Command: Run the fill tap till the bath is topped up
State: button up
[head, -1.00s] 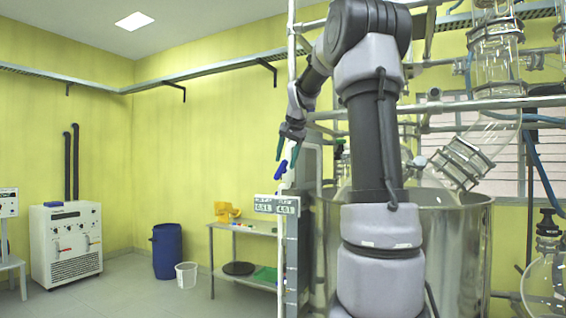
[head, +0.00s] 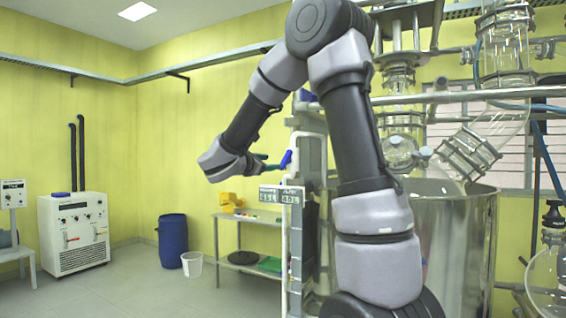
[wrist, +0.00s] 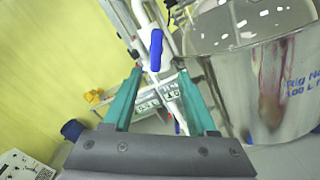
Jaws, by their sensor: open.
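The fill tap's blue lever handle (head: 286,159) sits on the white vertical pipe, tilted slightly in the head view. In the wrist view the blue handle (wrist: 155,50) stands just beyond and between my fingertips. My gripper (head: 265,161) points right at it from its left side; its teal fingers are open and empty in the wrist view (wrist: 160,74). I cannot tell whether a finger touches the handle. The steel bath (head: 460,250) stands behind my arm at right, also in the wrist view (wrist: 265,85). Its water level is hidden in the head view.
A two-part digital display (head: 280,196) hangs on the pipe below the handle; its digits are hard to read. Glassware (head: 470,150) fills the right. A side table (head: 250,225), blue drum (head: 172,246), white bucket (head: 192,264) and white chiller unit (head: 74,233) stand left.

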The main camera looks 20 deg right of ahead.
aim_at(284, 161)
jog(key=x, duration=1)
jog(key=shift+w+r, duration=0.15)
jog(key=shift+w, duration=0.25)
grip_shut()
